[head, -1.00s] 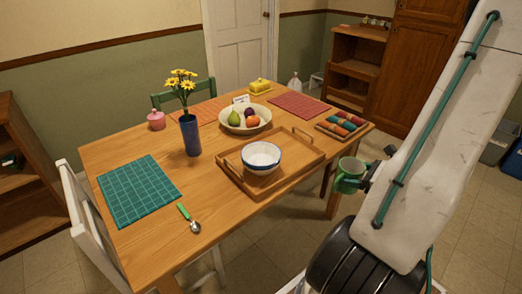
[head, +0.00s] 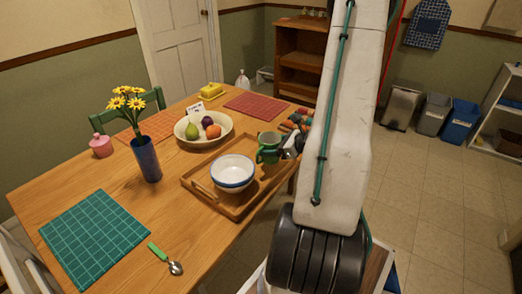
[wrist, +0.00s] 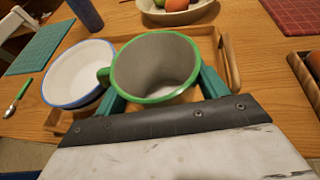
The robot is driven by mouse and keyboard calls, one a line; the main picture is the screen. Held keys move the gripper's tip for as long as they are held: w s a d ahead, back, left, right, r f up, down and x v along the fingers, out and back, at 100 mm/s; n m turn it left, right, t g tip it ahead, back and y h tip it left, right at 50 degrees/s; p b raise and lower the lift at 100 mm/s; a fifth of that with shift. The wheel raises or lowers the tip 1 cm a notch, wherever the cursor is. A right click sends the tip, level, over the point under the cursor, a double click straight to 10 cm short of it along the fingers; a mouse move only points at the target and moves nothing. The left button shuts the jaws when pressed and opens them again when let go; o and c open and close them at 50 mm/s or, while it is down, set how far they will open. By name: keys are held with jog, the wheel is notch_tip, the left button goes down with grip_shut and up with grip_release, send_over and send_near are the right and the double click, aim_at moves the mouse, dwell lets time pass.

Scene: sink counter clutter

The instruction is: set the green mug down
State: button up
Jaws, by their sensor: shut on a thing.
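The green mug (head: 268,147) is upright in my gripper (head: 282,149), over the right part of the wooden tray (head: 232,212). The wrist view shows the mug (wrist: 157,68) from above, empty, with a green rim and pale inside; its handle points left. My gripper's teal fingers (wrist: 160,92) close on the mug from both sides. Whether the mug's base touches the tray is hidden. A white bowl with a blue rim (head: 232,172) stands on the tray, left of the mug; in the wrist view the bowl (wrist: 77,74) is close beside the mug's handle.
A fruit bowl (head: 190,141) stands behind the tray. A blue vase with yellow flowers (head: 146,160) is to the left. A teal placemat (head: 95,228) and a green-handled spoon (head: 165,258) lie at the front left. A red placemat (head: 257,103) lies at the back.

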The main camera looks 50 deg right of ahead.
aim_at(264, 141)
jog(key=w, duration=0.4)
jog(key=shift+w+d+f, duration=0.2)
jog(key=shift+d+f, duration=0.05)
jog(key=shift+f, duration=1.65)
jog(key=shift+f, duration=0.1)
jog(key=o, duration=1.2)
